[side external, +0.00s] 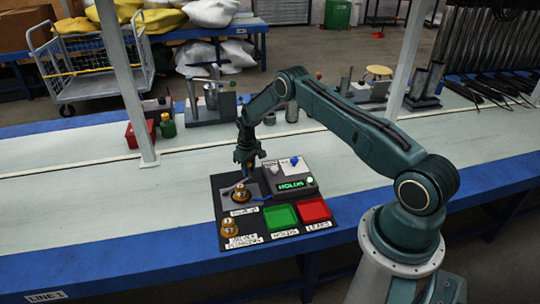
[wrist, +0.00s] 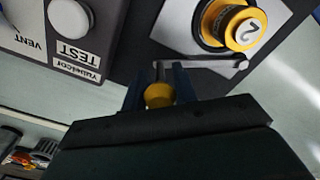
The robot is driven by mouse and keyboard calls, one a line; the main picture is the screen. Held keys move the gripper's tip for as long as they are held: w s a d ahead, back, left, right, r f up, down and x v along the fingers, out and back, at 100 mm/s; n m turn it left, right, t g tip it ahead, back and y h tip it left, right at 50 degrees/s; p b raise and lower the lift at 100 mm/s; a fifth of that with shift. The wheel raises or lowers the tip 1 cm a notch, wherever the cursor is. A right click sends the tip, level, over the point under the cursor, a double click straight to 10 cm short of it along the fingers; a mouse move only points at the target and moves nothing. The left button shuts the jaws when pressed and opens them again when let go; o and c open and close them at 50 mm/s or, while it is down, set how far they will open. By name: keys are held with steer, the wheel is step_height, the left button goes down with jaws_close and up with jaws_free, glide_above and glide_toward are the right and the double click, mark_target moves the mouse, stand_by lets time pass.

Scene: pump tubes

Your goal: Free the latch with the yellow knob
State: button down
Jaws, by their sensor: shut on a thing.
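The yellow knob (wrist: 158,95) shows in the wrist view between the two dark fingers of my gripper (wrist: 160,88), which is shut on it. A grey metal latch bar (wrist: 205,65) runs from near the fingers to the right, beside a yellow and black round part (wrist: 240,30) marked 2. In the side view my gripper (side external: 246,166) is low over the back left of the black board (side external: 265,218). The brass-coloured part (side external: 240,192) stands just in front of it. The knob is too small and hidden to make out there.
A grey test box (side external: 288,173) with a lit green display stands right of my gripper. A green tray (side external: 281,216), a red tray (side external: 314,209) and another brass-coloured part (side external: 229,228) are at the front of the board.

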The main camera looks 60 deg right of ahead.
steer(key=w+n, duration=0.3)
steer(key=shift+w+d+n, duration=0.25)
steer(key=shift+w+n, duration=0.05)
steer(key=shift+w, duration=0.05)
steer(key=shift+w+a+n, duration=0.25)
steer(key=shift+w+n, duration=1.05)
steer(key=shift+n, duration=0.1)
steer(key=shift+w, duration=0.1)
steer(key=c, duration=1.1)
jaws_free()
steer(key=shift+c, duration=0.2)
steer(key=shift+r, duration=0.2)
step_height(320, 180, up, 14)
steer(key=shift+f, duration=0.25)
